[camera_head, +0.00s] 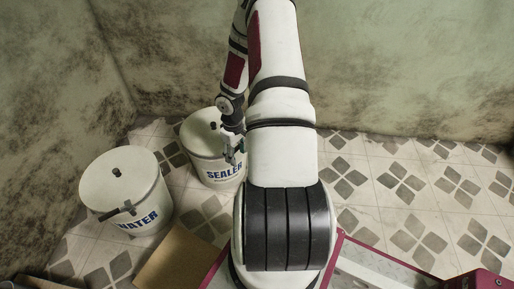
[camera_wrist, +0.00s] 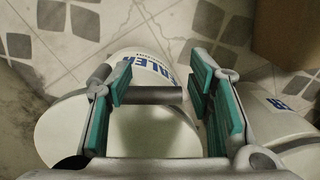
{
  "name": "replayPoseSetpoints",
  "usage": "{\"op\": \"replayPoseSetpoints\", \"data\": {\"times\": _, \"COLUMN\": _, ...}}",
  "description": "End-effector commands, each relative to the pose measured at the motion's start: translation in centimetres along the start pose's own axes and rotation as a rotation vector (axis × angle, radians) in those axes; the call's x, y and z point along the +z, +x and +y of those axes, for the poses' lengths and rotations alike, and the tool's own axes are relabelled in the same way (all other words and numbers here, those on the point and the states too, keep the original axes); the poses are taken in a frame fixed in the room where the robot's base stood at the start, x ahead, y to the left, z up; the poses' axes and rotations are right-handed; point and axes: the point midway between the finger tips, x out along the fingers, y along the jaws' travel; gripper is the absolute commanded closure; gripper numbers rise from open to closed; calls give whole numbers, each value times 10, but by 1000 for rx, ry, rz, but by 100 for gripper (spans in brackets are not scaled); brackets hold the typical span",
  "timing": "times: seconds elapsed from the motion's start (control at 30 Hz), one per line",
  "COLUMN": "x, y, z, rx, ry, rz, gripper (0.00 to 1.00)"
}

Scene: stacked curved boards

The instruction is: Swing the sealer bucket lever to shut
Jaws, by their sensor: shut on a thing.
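The sealer bucket (camera_head: 205,165) is white with blue "SEALER" lettering and stands on the tiled floor, left of my arm. Its pale round lid has a small dark knob. In the wrist view the sealer bucket (camera_wrist: 155,130) lies below my fingers. My gripper (camera_head: 236,152) is at the bucket's right front side, near the rim. In the wrist view my gripper (camera_wrist: 163,100) has teal pads on both sides of a grey lever bar (camera_wrist: 152,95), and it is shut on this lever. The lever's contact with the right pad is hard to see, and the head view mostly hides the lever.
A white water bucket (camera_head: 125,190) with a dark lever (camera_head: 120,212) at its front stands to the left. A brown board (camera_head: 175,258) lies in front. Stained walls rise behind. Tiled floor (camera_head: 400,190) to the right is open.

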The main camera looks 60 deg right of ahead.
Motion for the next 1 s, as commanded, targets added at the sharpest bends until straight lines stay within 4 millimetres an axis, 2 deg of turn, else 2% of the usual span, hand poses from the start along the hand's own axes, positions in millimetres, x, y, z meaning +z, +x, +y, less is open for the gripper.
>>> {"op": "replayPoseSetpoints", "data": {"times": 0.03, "x": -20, "y": -8, "z": 9, "rx": 20, "ry": -13, "rz": 49, "gripper": 65}}
{"op": "replayPoseSetpoints", "data": {"times": 0.27, "x": -20, "y": -12, "z": 10, "rx": 21, "ry": -10, "rz": 51, "gripper": 65}}
{"op": "replayPoseSetpoints", "data": {"times": 1.0, "x": -14, "y": -74, "z": 10, "rx": 16, "ry": 1, "rz": 38, "gripper": 65}}
